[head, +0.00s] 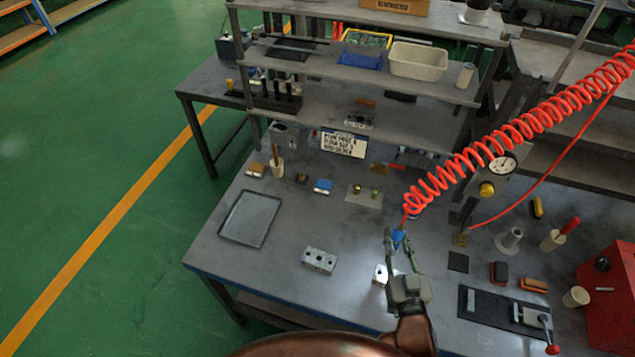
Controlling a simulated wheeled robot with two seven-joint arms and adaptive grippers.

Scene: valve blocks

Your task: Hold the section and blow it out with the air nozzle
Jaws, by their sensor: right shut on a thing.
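My right gripper (400,243) is over the front middle of the workbench (290,225), shut on the blue air nozzle (398,236). The red coiled hose (520,133) runs from the nozzle up to the upper right. A grey metal block with several dark holes (319,259) lies on the bench to the left of the gripper. A smaller pale metal piece (380,273) is on the bench just left of the gripper's fingers. I cannot tell which of these two is the section. My left gripper is not in view.
An empty grey tray (250,218) lies at the left of the bench. A shelf with a white bin (418,60) stands behind. A pressure gauge (502,165), a dark mat with a clamp (490,308) and a red box (607,290) are at the right.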

